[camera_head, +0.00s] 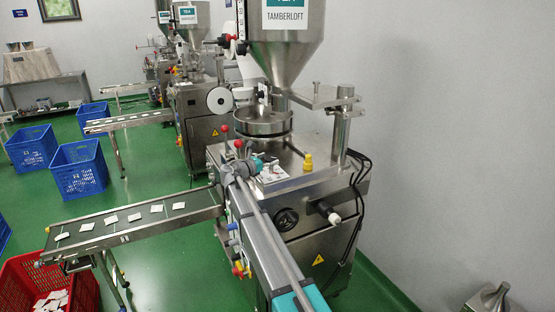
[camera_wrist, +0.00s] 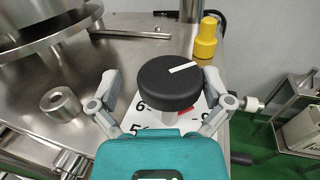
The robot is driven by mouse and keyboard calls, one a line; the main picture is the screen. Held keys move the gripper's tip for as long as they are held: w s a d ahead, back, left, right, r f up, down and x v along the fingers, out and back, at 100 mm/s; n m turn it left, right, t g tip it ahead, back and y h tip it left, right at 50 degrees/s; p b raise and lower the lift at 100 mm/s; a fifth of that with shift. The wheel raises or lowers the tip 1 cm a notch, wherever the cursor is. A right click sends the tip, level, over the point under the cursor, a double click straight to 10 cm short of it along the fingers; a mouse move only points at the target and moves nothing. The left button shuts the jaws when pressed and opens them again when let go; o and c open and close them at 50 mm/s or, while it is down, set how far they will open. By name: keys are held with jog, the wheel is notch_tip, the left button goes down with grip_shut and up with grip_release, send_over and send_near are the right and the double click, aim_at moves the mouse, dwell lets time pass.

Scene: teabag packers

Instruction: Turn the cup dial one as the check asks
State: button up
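The cup dial (camera_wrist: 171,84) is a round black knob with a white pointer line, aimed toward the right and slightly away. It sits over a white number plate (camera_wrist: 141,117); the figures 6, 5 and 9 show in part, along with a bit of red. My gripper (camera_wrist: 160,80) is open, with one grey finger on each side of the dial. A gap shows at the left finger; the right finger is close, and contact cannot be told. In the head view my gripper (camera_head: 246,168) is over the steel machine top, and the dial cannot be made out clearly.
A yellow fitting (camera_wrist: 206,38) stands just behind the dial. A steel round pan (camera_head: 263,123) under the hopper (camera_head: 288,45) is behind my gripper. A small steel cylinder (camera_wrist: 61,104) is at left. A conveyor (camera_head: 135,232) with several teabags runs left.

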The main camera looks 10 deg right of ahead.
jog(key=shift+d, duration=0.15)
jog(key=shift+s, duration=0.15)
jog(key=shift+s+a, duration=0.15)
jog(key=shift+a, duration=0.05)
jog(key=v, duration=1.1)
jog(key=shift+a, duration=0.3)
